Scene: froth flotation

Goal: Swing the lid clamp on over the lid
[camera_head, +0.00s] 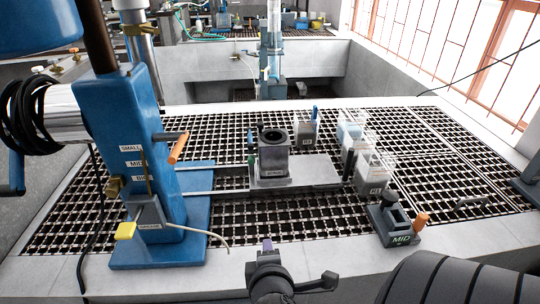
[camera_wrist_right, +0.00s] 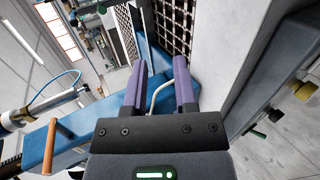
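A grey vessel (camera_head: 274,165) with a round dark top (camera_head: 273,137) stands on a grey plate (camera_head: 315,170) in the middle of the grated bench. I cannot clearly make out the lid clamp or tell its position. My right gripper (camera_head: 267,244) is at the bottom middle of the head view, in front of the bench edge and well short of the vessel. In the right wrist view the gripper (camera_wrist_right: 158,68) shows two purple fingers apart with nothing held between them. My left gripper is not in view.
A blue machine (camera_head: 125,170) with an orange-ended lever (camera_head: 178,148) stands at the left. A thin pale hose (camera_head: 205,235) lies near its base. A dark box marked MID (camera_head: 400,238) with an orange knob stands at the right. Open grating (camera_head: 300,215) lies before the vessel.

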